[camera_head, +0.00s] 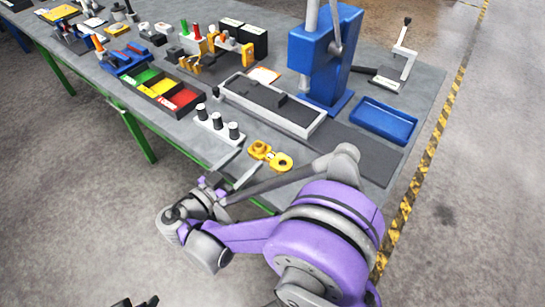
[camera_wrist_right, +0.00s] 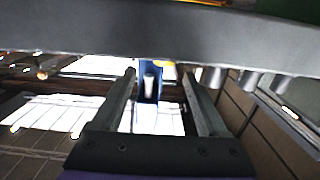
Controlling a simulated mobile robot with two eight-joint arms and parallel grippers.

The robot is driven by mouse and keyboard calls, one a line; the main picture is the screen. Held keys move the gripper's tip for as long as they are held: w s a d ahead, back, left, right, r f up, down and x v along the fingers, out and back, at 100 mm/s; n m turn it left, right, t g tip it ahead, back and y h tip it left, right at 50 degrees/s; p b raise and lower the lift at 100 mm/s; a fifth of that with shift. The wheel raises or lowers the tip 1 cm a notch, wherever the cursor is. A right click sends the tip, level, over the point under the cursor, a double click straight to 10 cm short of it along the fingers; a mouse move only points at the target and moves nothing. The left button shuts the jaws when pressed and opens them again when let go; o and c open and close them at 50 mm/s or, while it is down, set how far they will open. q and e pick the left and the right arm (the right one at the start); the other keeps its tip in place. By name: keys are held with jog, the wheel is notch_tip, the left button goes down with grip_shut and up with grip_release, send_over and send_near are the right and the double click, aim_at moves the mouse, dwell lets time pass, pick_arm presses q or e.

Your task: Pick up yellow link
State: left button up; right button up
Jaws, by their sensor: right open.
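The yellow link (camera_head: 270,154) lies flat near the front edge of the grey table in the head view. It has two round ends, each with a hole. My right gripper (camera_head: 249,179) is beside the table's front edge, just short of the link and apart from it. In the right wrist view my right gripper (camera_wrist_right: 159,76) is open, with nothing between its fingers. A small patch of yellow shows past the fingertips there, mostly hidden by a grey band. Dark tips of what looks like my left gripper (camera_head: 135,302) show at the bottom edge of the head view.
A white block with black pegs (camera_head: 218,125) stands just left of the link. Behind are a grey tray (camera_head: 272,106), a blue press (camera_head: 320,60) and a blue tray (camera_head: 383,120). Colored bins (camera_head: 165,92) and fixtures crowd the left. A dark mat (camera_head: 345,145) lies clear to the right.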

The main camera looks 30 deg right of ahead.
aim_at(255, 149)
jog(key=x, duration=0.5)
jog(key=shift+w+d+f, duration=0.1)
jog(key=shift+w, duration=0.3)
grip_shut()
dwell(1.0)
